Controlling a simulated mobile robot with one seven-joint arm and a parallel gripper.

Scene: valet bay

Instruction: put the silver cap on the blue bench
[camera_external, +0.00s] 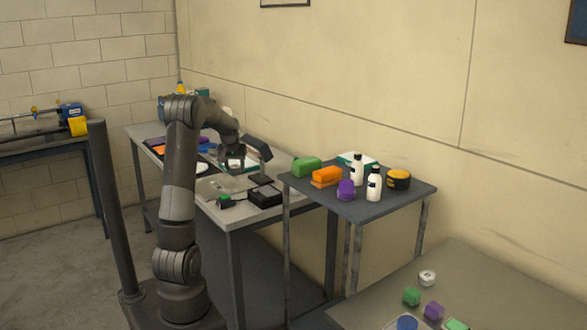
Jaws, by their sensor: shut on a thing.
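My gripper (236,168) is over the pale grey workbench (222,213), fingers pointing down. It is shut on a small pale thing (235,163), partly hidden by the fingers. This may be the silver cap, but it is too small to be sure. The blue bench appears to be the slate-blue table (410,196) to the right of the workbench. It carries a green piece (307,167), an orange piece (327,175), a purple piece (346,190), two white bottles (374,185) and a black-and-yellow round container (398,180).
A black box (264,195) and a green-and-black item (225,201) lie near the workbench's front edge. A table at lower right (480,270) holds a whitish ring-like piece (427,278) and small coloured pieces. The slate-blue table's front and right edge have bare room.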

